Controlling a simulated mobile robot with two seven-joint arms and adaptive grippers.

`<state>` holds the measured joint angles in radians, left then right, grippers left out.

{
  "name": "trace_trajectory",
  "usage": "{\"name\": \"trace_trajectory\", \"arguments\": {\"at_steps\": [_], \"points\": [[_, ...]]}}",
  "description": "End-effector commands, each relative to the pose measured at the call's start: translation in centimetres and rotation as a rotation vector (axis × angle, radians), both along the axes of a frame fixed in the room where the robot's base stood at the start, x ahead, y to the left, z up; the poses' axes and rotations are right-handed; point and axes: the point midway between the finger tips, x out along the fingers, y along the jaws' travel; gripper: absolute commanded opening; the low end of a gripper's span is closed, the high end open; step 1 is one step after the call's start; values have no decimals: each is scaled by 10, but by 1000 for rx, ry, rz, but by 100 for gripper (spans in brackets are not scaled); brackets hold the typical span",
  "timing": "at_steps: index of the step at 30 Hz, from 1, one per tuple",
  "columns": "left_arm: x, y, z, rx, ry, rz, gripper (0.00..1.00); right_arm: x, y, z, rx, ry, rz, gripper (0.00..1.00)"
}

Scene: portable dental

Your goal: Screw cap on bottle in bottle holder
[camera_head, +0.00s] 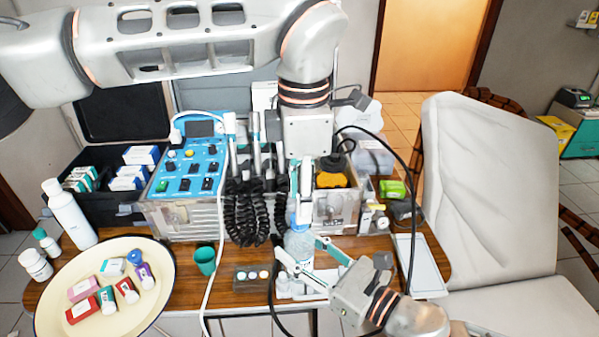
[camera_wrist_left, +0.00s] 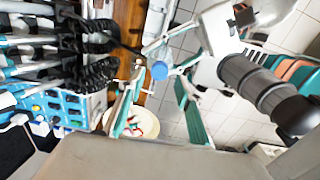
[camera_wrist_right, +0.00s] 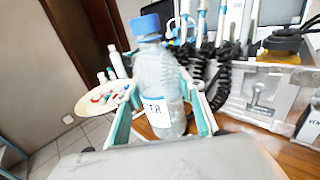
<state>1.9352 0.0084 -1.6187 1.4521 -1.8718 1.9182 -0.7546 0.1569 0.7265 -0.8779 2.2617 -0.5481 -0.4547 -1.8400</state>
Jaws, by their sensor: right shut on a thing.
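A clear bottle (camera_head: 299,247) with a white label stands upright at the front edge of the table. Its blue cap (camera_wrist_right: 145,27) sits on top of the neck in the right wrist view; I cannot tell how tight it is. A white bottle holder (camera_head: 285,289) shows at the bottle's foot, partly hidden by my right gripper. My right gripper (camera_wrist_right: 163,105) is shut on the bottle's body, one finger on each side. My left gripper (camera_head: 303,196) points down above the bottle. In the left wrist view its fingers (camera_wrist_left: 158,88) are apart, with the blue cap between and just beyond them.
A blue dental unit (camera_head: 188,165) with coiled black hoses (camera_head: 245,212) stands close behind the bottle. A round tray (camera_head: 60,270) with small boxes and a green cup (camera_head: 205,260) lie left. A pale tray (camera_head: 420,265) and dental chair (camera_head: 490,190) are right.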

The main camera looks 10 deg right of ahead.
Motion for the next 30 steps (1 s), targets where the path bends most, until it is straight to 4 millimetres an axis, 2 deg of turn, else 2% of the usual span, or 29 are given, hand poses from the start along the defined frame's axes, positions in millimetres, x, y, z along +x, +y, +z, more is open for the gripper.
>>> {"name": "trace_trajectory", "arguments": {"at_steps": [30], "points": [[1, 0, 28, -29, -14, 1987, 34, 0, 0, 1, 1, -1, 0, 0]]}}
